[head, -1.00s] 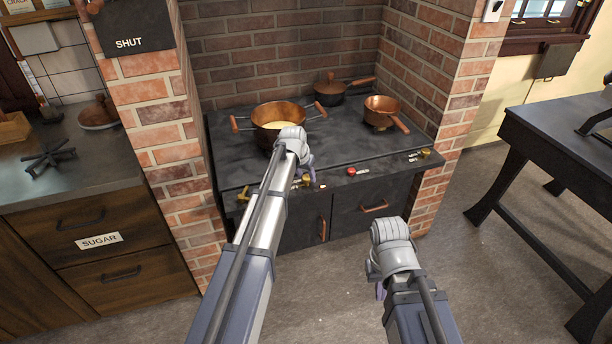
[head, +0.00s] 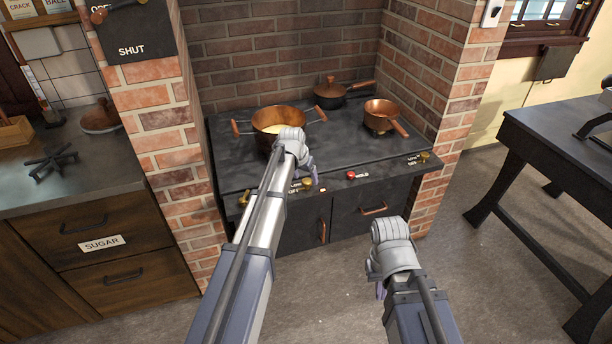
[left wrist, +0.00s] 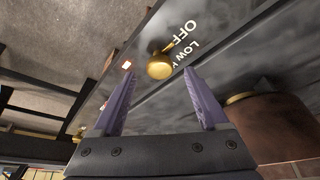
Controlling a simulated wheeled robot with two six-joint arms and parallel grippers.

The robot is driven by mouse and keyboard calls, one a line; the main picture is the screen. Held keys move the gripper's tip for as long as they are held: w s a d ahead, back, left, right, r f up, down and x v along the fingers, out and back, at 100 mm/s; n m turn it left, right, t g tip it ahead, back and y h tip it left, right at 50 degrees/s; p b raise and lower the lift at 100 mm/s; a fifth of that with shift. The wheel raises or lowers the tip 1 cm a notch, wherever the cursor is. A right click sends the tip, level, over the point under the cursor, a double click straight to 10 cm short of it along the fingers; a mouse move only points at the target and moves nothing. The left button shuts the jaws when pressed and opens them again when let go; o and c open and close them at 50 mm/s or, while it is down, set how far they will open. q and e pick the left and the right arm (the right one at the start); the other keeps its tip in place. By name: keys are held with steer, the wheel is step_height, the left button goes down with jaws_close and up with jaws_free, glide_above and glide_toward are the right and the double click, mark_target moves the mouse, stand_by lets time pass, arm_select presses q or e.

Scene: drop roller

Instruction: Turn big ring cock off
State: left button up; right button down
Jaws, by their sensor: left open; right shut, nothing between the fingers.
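A brass cock (head: 307,184) sits on the front edge of the dark stove (head: 228,165), below the big copper pan (head: 279,122). In the left wrist view the cock (left wrist: 159,66) shows as a round knob with a short lever beside the letters OFF and LOW. I cannot tell exactly which mark the lever points to. My left gripper (left wrist: 160,74) is open, with its purple fingertips on either side of the knob in the picture. Contact is not clear. In the head view the left gripper (head: 309,168) is partly hidden by its wrist. My right gripper (head: 381,291) is low in front of the stove, mostly hidden.
A red knob (head: 351,175) and another brass cock (head: 424,157) are further right on the stove front. A small copper saucepan (head: 381,113) and a dark lidded pan (head: 331,92) stand on top. Brick walls flank the stove.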

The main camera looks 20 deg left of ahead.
arm_select(q)
steer(key=p+v, duration=0.4)
steer(key=v, duration=0.1)
steer(key=shift+s+r, duration=0.1)
steer(key=shift+r, duration=0.25)
steer(key=s+d+r+g+p, duration=0.1)
steer(key=s+d, duration=0.4)
steer(key=s, duration=0.5)
steer(key=s+d+r+m+g+y+p, duration=0.1)
steer(key=s+d+r+g+p, duration=0.1)
steer(key=s+d, duration=0.4)
steer(key=s+d+r+g+y+p, duration=0.1)
steer(key=s+d+p, duration=0.3)
steer(key=s, duration=1.2)
steer(key=shift+s+d+r+m+g, duration=0.2)
steer(key=shift+d+r+m+g, duration=0.25)
steer(key=shift+d, duration=0.7)
